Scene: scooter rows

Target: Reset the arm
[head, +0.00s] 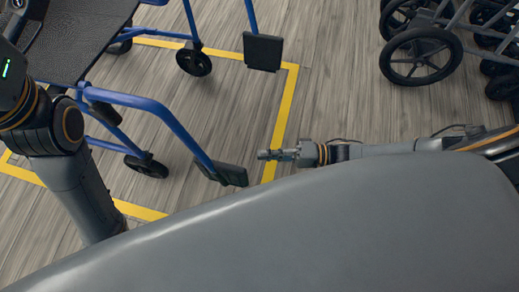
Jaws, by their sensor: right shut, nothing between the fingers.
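My right gripper (273,155) is shut and empty. Its arm comes in from the right, and the gripper points left above the floor, near the right strip of the yellow floor marking. My left arm shows at the left edge of the head view; its gripper is out of the picture. A blue-framed wheeled chair (168,107) with a dark seat stands at the upper left, partly hidden by my left arm. One of its black footrests (222,174) lies a little left of my right gripper in the picture, with a gap between them.
A yellow line (284,112) on the wood-look floor (340,75) frames the blue chair's spot. Several wheeled frames with black wheels (420,56) stand close together at the upper right. The floor between them and the yellow line is clear.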

